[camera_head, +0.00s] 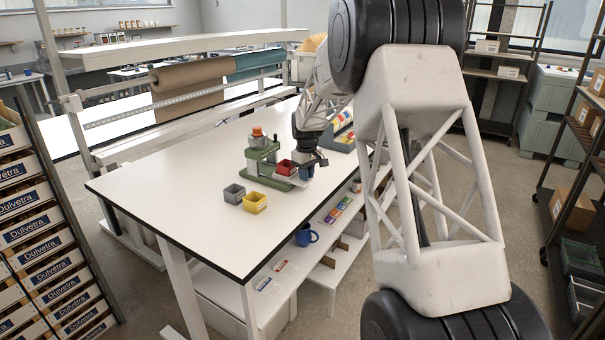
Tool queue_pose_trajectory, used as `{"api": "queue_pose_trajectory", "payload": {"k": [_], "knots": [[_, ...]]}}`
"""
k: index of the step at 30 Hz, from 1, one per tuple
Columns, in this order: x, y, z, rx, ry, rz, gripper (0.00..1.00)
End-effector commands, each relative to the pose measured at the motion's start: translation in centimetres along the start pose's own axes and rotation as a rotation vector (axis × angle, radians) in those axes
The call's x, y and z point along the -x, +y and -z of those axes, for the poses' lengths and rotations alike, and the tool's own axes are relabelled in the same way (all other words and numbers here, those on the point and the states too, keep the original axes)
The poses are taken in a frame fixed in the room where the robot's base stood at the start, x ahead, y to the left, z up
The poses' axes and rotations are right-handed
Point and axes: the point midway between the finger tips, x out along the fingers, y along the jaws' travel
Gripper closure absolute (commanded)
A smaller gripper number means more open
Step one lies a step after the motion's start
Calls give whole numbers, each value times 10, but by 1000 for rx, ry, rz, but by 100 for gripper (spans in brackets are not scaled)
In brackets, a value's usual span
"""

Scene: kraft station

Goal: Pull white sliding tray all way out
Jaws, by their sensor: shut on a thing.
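A small green device (258,155) with an orange knob (257,131) on top stands on the white table. A red bin (286,167) sits at its right side. The white sliding tray appears as a pale strip (268,169) low on the device, beside the red bin; how far out it is cannot be made out. My gripper (318,160) is at the right end of the device, shut at the tray's outer end. The arm and the small scale hide the exact contact.
A grey bin (234,193) and a yellow bin (255,202) stand in front of the device. The white table (185,190) is clear to the left. A blue mug (306,236) is on the shelf below. Paper rolls (190,85) hang behind.

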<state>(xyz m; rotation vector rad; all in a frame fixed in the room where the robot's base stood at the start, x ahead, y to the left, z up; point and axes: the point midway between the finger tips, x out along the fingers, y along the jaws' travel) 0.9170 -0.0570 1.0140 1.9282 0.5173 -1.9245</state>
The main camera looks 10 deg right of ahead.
Motion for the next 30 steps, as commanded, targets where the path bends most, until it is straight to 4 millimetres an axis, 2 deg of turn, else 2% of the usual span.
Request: {"api": "queue_pose_trajectory", "payload": {"k": [5,6,11,23,30], "knots": [[0,2,-3,-2,-3,0,100],[0,2,-3,-2,-3,0,83],[0,2,-2,-2,-3,0,58],[3,1,-1,-1,-2,0,58],[23,1,-2,-1,-1,-1,58]]}}
